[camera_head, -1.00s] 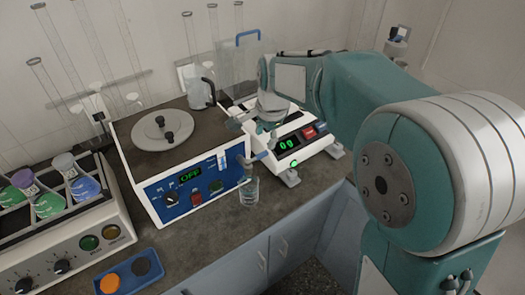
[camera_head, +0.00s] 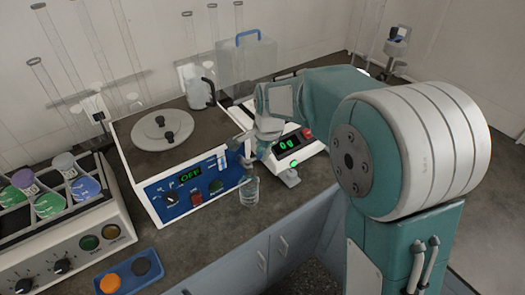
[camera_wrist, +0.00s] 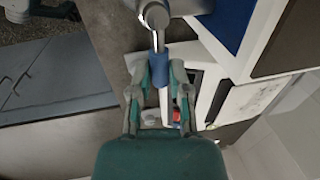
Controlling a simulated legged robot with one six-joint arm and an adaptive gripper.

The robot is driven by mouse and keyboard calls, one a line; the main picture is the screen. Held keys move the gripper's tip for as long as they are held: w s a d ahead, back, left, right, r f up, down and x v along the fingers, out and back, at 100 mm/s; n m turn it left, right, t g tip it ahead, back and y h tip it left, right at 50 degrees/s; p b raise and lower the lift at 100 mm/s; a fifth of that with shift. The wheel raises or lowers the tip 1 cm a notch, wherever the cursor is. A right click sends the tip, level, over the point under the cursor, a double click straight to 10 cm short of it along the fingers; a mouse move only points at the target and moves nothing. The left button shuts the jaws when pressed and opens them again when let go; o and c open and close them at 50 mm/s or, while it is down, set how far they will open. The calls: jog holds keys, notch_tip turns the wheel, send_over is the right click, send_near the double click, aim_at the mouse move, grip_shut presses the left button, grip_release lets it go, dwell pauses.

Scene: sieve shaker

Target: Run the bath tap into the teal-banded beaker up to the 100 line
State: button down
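A clear glass beaker (camera_head: 249,190) stands upright on the counter under the tap, at the bath's front right corner. I cannot make out its teal band, its lines or a water level. The bath (camera_head: 190,185) has a blue front panel whose display reads OFF. The tap's blue lever (camera_wrist: 157,62) shows in the wrist view, with the round metal tap body (camera_wrist: 157,16) beyond it. My gripper (camera_wrist: 162,70) has its fingers apart on either side of the lever; I cannot tell if either touches it. In the head view my gripper (camera_head: 248,158) is at the tap, above the beaker.
A white balance (camera_head: 300,155) with a green display stands right of the bath, under my arm. A rack of coloured-capped flasks (camera_head: 50,195) is at the left. A blue tray (camera_head: 128,275) with an orange and a dark disc lies at the front. Bare counter (camera_head: 215,230) lies in front of the bath.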

jog(key=shift+s+d+m, duration=0.15)
jog(key=shift+s+m, duration=0.25)
jog(key=shift+m, duration=0.8)
jog(key=c, duration=0.6)
grip_release()
jog(key=r, duration=0.4)
jog(key=s+r, duration=0.1)
jog(key=r, duration=0.2)
jog(key=s+r, duration=0.1)
jog(key=r, duration=0.3)
jog(key=shift+d+r, duration=0.3)
jog(key=shift+d, duration=0.05)
